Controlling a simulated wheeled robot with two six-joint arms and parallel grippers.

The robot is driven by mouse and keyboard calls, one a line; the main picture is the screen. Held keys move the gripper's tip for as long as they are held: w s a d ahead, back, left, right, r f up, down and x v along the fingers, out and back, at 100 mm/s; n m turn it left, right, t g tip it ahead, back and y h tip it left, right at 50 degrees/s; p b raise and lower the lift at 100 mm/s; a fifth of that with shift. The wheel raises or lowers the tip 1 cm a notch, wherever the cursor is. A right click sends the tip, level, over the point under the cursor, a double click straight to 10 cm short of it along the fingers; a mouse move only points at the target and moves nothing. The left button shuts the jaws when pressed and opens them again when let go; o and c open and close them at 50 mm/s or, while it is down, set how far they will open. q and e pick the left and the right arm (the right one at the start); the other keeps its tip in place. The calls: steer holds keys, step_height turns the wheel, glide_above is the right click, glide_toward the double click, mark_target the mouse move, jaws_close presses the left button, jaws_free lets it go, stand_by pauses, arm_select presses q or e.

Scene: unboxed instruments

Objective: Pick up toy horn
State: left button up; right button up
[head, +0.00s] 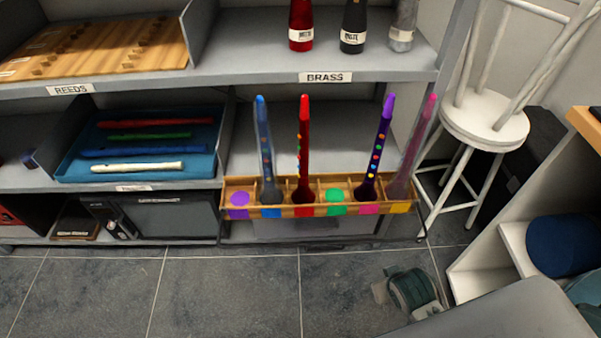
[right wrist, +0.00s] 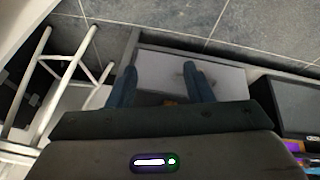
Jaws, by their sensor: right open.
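Several toy horns stand upright in a wooden divided rack (head: 295,211) on the lower shelf in the head view: a blue one (head: 264,150), a red one (head: 304,150), a purple one (head: 379,150) and a translucent pink one (head: 414,145) leaning right. The first and fourth compartments from the left, marked purple and green, hold no horn. In the right wrist view, my right gripper (right wrist: 159,72) is open, its two dark fingers apart with nothing held between them. My left gripper is not in view.
A blue tray (head: 68,168) of recorder-like instruments lies left of the rack. A white stool (head: 484,122) stands to the right and shows in the right wrist view (right wrist: 72,65). Bottles, including a red one (head: 301,25), stand above.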

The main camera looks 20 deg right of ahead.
steer(key=w+d+r+m+t+h+b, duration=0.25)
steer(key=w+d+r+t, duration=0.45)
steer(key=r, duration=0.4)
steer(key=n+t+y, duration=0.2)
steer(key=t+y, duration=0.1)
steer(key=t, duration=0.3)
glide_toward(381, 146)
steer(key=d+f, duration=0.1)
steer(key=d, duration=0.1)
steer(key=shift+y, duration=0.35)
steer(key=shift+w+a+p, duration=0.2)
steer(key=shift+w+p, duration=0.2)
steer(key=shift+w, duration=2.55)
steer(key=shift+w+a+p, duration=0.2)
steer(key=shift+w+p, duration=0.2)
steer(key=shift+w, duration=2.55)
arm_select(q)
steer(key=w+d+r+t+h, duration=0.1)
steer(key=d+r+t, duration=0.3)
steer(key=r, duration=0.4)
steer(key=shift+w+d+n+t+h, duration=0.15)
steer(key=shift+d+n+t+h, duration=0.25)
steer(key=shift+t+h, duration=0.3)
arm_select(e)
steer(key=shift+c, duration=0.5)
jaws_close()
